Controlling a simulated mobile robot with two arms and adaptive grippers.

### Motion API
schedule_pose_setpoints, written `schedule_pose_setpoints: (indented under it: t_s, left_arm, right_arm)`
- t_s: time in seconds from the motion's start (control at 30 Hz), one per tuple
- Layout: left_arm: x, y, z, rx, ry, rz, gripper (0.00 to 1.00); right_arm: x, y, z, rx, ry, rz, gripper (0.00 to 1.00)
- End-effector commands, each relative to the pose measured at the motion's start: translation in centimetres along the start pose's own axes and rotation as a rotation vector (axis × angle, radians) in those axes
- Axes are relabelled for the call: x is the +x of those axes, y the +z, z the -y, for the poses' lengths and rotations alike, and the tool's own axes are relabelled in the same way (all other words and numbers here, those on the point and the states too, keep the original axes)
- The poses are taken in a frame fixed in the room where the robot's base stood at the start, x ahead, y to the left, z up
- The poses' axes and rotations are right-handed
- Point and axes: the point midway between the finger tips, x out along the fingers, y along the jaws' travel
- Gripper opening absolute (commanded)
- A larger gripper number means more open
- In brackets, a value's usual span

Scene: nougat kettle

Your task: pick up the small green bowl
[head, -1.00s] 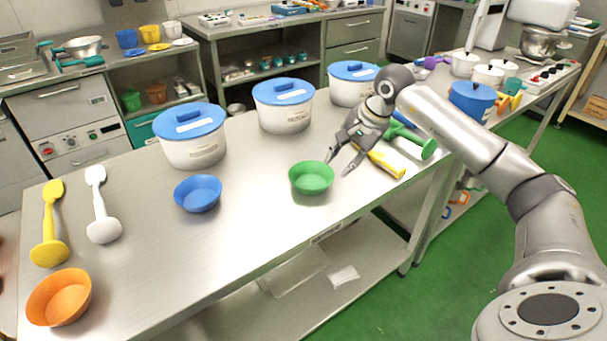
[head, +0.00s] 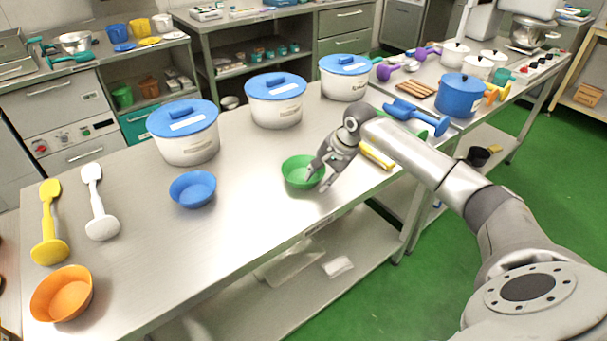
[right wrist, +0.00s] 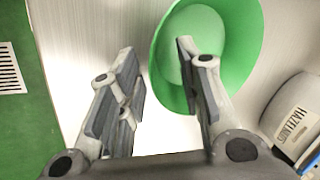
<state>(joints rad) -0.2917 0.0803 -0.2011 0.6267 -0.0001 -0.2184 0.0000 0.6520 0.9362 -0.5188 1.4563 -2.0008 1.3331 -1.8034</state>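The small green bowl (head: 300,173) stands upright on the steel table, near its front edge. My right gripper (head: 326,180) is at the bowl's right side, pointing down, with its fingers spread. In the right wrist view the gripper (right wrist: 158,75) is open. One finger overlaps the inside of the green bowl (right wrist: 228,45) and the other is outside it over bare table, so the near rim lies between them. I cannot tell whether a finger touches the bowl. My left gripper is not in view.
A blue bowl (head: 193,189) and an orange bowl (head: 61,293) stand to the left. Lidded white tubs (head: 275,100) line the back. Yellow (head: 49,225) and white (head: 97,205) tools lie at the left. A yellow-handled tool (head: 376,156) lies right of my gripper.

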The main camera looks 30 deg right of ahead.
Motion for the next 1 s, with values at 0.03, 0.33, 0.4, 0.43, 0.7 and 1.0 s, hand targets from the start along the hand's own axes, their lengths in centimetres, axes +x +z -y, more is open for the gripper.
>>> schedule_pose_setpoints:
  t_s: [0.03, 0.33, 0.4, 0.43, 0.7, 1.0]
  left_arm:
    - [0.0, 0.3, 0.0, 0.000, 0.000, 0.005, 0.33]
    - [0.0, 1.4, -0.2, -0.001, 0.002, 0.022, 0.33]
    - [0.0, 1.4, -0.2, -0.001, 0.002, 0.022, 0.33]
    - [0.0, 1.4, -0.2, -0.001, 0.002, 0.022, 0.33]
    - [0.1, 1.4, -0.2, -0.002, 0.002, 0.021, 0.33]
    - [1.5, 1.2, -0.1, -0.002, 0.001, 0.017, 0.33]
  right_arm:
    - [0.0, 0.0, 0.0, 0.000, 0.000, 0.000, 0.33]
    - [-0.1, 0.0, 0.0, 0.000, -0.001, 0.000, 0.00]
    - [-0.1, 0.0, 0.0, 0.000, -0.001, 0.000, 0.00]
    - [-0.1, 0.0, 0.0, 0.000, -0.001, 0.000, 0.00]
    - [-0.2, 0.0, 0.1, 0.000, -0.002, -0.001, 0.00]
    - [-2.7, -0.1, 1.2, -0.002, -0.006, -0.005, 0.00]
